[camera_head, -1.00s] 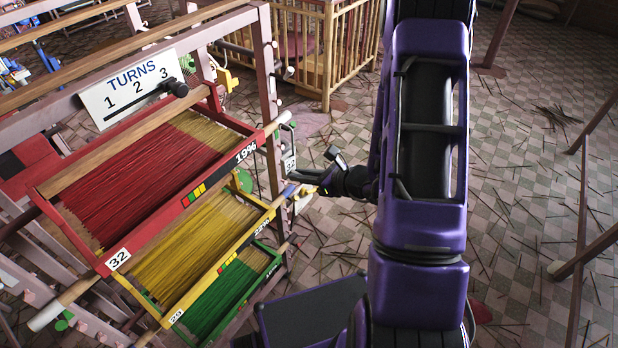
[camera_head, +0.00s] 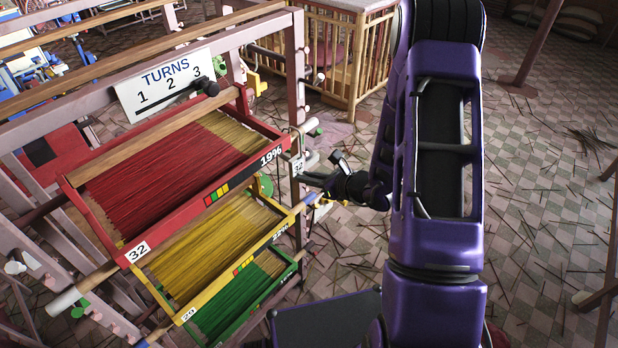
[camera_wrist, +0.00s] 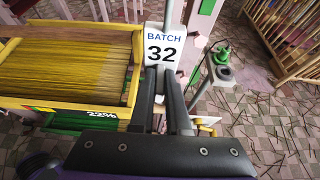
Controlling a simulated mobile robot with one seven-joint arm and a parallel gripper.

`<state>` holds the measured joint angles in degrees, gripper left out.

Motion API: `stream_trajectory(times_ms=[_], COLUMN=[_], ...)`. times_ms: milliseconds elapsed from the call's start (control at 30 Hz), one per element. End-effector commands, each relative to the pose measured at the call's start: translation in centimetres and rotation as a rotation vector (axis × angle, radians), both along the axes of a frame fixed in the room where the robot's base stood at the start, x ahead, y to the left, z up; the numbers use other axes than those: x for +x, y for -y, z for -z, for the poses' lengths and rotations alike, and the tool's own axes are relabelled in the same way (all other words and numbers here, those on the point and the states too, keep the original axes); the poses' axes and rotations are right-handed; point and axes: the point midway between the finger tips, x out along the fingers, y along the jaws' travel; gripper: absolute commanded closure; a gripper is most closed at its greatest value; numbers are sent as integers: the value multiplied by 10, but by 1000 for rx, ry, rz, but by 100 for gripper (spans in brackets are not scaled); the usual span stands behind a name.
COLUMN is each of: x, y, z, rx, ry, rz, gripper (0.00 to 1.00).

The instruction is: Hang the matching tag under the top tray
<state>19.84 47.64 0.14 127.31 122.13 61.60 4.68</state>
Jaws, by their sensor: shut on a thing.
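The top tray (camera_head: 222,185) is red, with red and tan sticks, a 32 label at its near corner and 19% on its front. In the wrist view my gripper (camera_wrist: 165,72) is shut on the lower edge of a white tag (camera_wrist: 150,35) reading BATCH 32. The tag is upright in front of a pinkish post. In the head view the gripper (camera_head: 300,176) and the tag (camera_head: 298,165) are just below the top tray's right end. I cannot tell whether the tag touches a hook.
The yellow tray (camera_head: 262,240) and the green tray (camera_head: 215,318) are below the red one. A TURNS 1 2 3 sign (camera_head: 165,85) is on the frame. A wooden railing (camera_head: 350,60) stands behind. Open floor with scattered sticks (camera_head: 545,230) lies right.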

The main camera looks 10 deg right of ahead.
Motion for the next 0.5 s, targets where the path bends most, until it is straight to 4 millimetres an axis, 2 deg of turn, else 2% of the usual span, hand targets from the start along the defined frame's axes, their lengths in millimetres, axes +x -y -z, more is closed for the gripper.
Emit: stream_trajectory(times_ms=[333,367,500], x=[0,0,0], y=[0,0,0], z=[1,1,1], rx=[0,0,0], ry=[0,0,0], rz=[0,0,0], gripper=[100,84,59])
